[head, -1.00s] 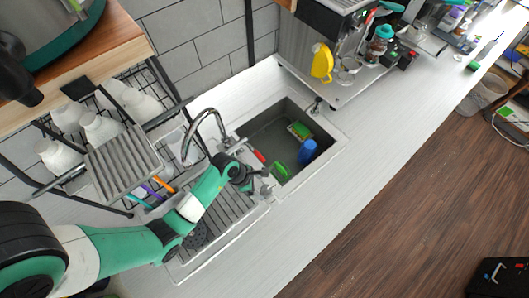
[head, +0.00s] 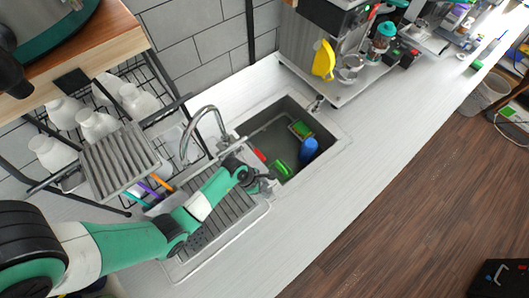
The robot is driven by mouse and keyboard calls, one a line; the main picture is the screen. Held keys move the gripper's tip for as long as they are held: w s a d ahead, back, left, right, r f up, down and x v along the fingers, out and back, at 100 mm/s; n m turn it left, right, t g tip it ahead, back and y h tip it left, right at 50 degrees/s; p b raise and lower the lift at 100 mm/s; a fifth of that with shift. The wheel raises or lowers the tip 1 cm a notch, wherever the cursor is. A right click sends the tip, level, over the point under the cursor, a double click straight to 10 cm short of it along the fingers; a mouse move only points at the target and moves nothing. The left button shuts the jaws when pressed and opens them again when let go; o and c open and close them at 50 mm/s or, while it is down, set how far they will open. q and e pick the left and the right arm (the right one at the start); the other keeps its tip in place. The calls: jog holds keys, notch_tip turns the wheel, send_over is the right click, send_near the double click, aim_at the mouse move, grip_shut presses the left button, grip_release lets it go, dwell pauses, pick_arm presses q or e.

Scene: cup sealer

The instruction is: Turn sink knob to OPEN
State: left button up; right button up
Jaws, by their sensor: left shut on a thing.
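The sink (head: 335,145) is a grey basin set in the white counter, with a curved metal faucet (head: 205,110) at its back left. My left gripper (head: 268,179) is at the basin's left edge, beside the ribbed drainboard. Its fingers are closed, apparently on the sink knob. The knob is hidden by the fingers, so its shape and its turned position cannot be told. No running water can be made out. My right gripper is not in view.
In the basin are a green object (head: 281,167), a blue cup-like object (head: 309,148) and a green-yellow sponge (head: 301,129). A red item (head: 259,155) is close to my gripper. A dish rack (head: 120,160) stands left. The counter (head: 345,200) is clear right of the sink.

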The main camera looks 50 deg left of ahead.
pick_arm(q)
jog(key=shift+c, duration=0.8)
